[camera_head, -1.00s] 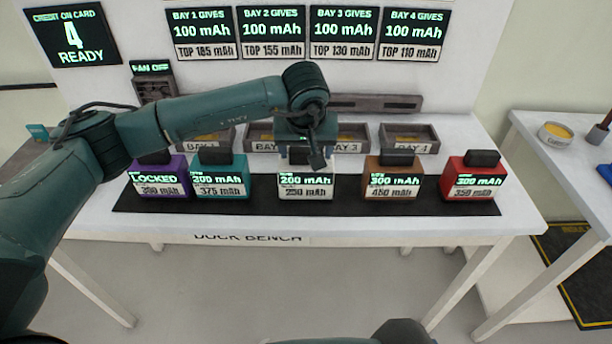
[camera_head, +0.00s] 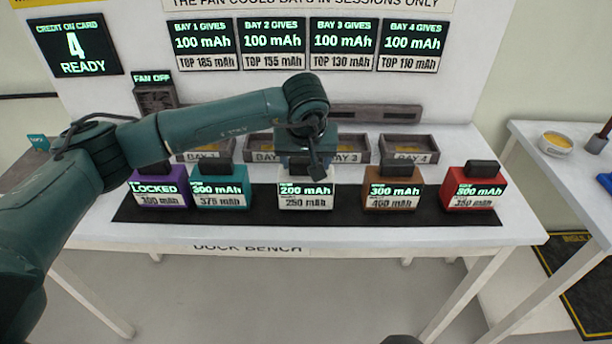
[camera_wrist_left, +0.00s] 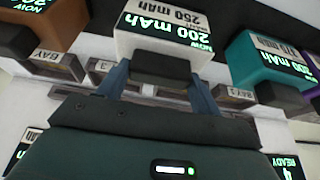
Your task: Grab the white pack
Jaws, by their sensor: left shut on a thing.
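The white pack (camera_head: 306,194) stands upright on the black mat (camera_head: 345,209) in the middle of the row. Its display reads 200 mAh over 250 mAh. My left gripper (camera_head: 307,158) is directly above it and hides most of its top in the head view. In the left wrist view the white pack (camera_wrist_left: 165,32) shows a dark handle block (camera_wrist_left: 160,68), with one finger on each side of it. My left gripper (camera_wrist_left: 158,82) is shut on this handle. No gap shows between the pack and the mat.
A purple pack (camera_head: 158,190) marked LOCKED and a teal pack (camera_head: 220,190) stand left of the white one. A brown pack (camera_head: 392,190) and a red pack (camera_head: 473,189) stand right. Bay trays (camera_head: 409,150) line the bench behind. The bench front is clear.

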